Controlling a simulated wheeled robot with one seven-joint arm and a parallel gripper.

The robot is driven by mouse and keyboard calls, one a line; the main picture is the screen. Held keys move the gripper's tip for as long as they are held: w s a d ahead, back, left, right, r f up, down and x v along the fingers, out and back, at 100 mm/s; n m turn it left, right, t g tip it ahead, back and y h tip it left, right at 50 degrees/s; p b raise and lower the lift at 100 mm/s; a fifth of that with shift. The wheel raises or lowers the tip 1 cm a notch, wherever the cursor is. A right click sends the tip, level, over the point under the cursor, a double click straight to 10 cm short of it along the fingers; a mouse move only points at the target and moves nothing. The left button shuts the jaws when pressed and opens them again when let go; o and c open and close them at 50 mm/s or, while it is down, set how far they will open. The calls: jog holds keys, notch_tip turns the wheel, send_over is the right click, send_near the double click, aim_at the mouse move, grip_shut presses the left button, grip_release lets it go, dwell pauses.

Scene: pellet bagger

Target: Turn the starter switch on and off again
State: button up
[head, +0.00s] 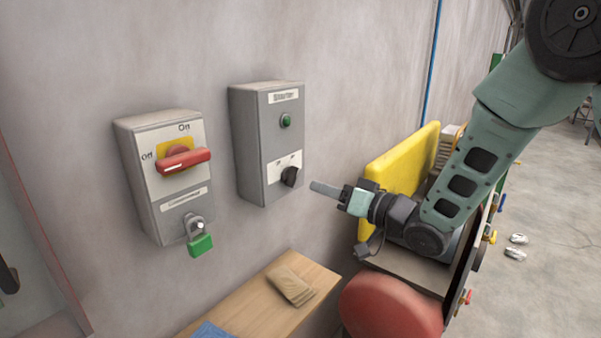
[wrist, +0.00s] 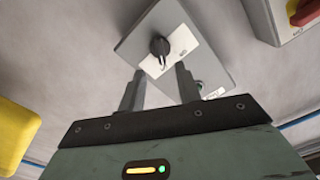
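The starter box (head: 267,143) is a grey box on the wall, with a green lamp (head: 286,121) above and a black rotary switch (head: 291,177) low on a white plate. The switch knob also shows in the wrist view (wrist: 160,47), just beyond my fingertips. My gripper (head: 318,187) is just right of the switch in the head view, pointing at it. In the wrist view its two fingers (wrist: 158,80) are apart with nothing between them, and the knob lies ahead of the gap. The gripper appears not to touch the switch.
A grey isolator box (head: 165,178) with a red handle (head: 183,161) and green padlock (head: 201,245) hangs to the left. Below is a wooden bench (head: 240,310) with brown packets (head: 290,285). A yellow panel (head: 402,165) and red rounded part (head: 390,310) sit near my arm.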

aim_at(296, 179)
jog(key=p+x, duration=0.2)
jog(key=x, duration=0.5)
jog(key=shift+w+a, duration=0.15)
jog(key=shift+a, duration=0.1)
grip_shut()
